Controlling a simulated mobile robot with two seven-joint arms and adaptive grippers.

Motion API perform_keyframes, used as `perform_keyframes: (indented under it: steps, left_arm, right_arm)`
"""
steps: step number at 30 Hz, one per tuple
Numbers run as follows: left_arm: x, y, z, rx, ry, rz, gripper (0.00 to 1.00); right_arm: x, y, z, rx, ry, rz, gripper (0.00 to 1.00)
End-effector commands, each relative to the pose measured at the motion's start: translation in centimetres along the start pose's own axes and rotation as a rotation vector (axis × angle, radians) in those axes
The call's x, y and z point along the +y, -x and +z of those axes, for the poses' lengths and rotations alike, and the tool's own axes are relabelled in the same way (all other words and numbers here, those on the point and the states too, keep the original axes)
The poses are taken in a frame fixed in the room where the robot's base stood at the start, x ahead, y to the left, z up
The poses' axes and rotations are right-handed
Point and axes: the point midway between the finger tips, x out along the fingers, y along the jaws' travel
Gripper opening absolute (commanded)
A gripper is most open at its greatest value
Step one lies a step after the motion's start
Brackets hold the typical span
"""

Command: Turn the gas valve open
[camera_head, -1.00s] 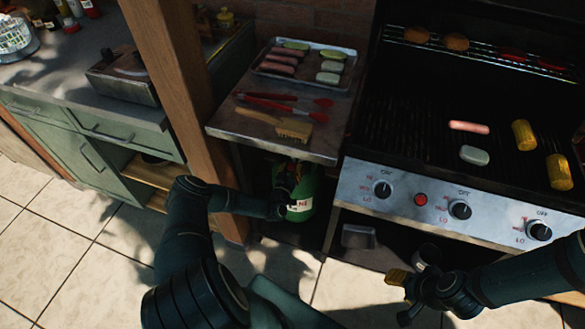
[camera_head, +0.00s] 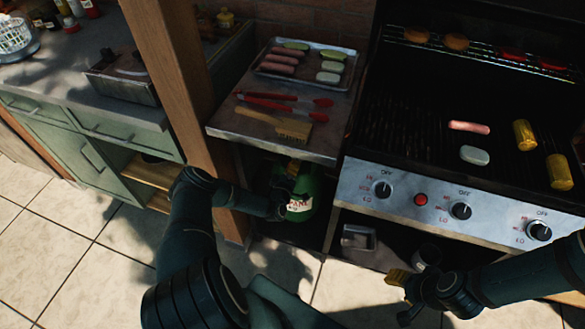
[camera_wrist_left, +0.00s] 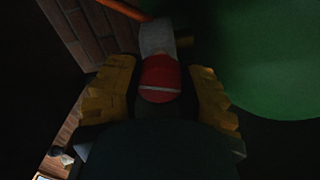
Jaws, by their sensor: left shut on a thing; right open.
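The green gas bottle (camera_head: 302,192) stands in the dark space under the side shelf, its white label partly visible. Its red valve knob (camera_wrist_left: 160,78) shows in the left wrist view beside the bottle's green shoulder (camera_wrist_left: 270,60). My left gripper (camera_head: 291,168) is at the top of the bottle. In the left wrist view its yellow fingers stand on either side of the red knob, shut on it. The knob is too dark and small to make out in the head view. My right gripper (camera_head: 400,293) is open and empty below the grill's front panel.
The side shelf (camera_head: 225,122) above the bottle holds a tray (camera_head: 262,68), red tongs and a brush. A wooden post (camera_head: 170,60) stands left of the bottle. The grill (camera_head: 360,205), with food and three knobs, is to the right. A metal box (camera_head: 358,238) sits below.

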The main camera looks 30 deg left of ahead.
Motion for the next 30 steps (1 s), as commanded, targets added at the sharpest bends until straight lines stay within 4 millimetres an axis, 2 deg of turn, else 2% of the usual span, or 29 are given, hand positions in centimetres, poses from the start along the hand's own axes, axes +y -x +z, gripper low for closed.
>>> perform_keyframes:
  steps: [12, 30]
  left_arm:
    - [0.17, -0.16, -0.09, 0.001, 0.245, 0.004, 0.04]
    - [0.2, -0.18, -0.08, 0.001, 0.302, 0.004, 0.04]
  right_arm:
    - [0.0, 0.0, 0.0, 0.0, 0.0, 0.0, 0.47]
    - [0.0, 0.01, 0.0, 0.0, 0.0, 0.0, 0.47]
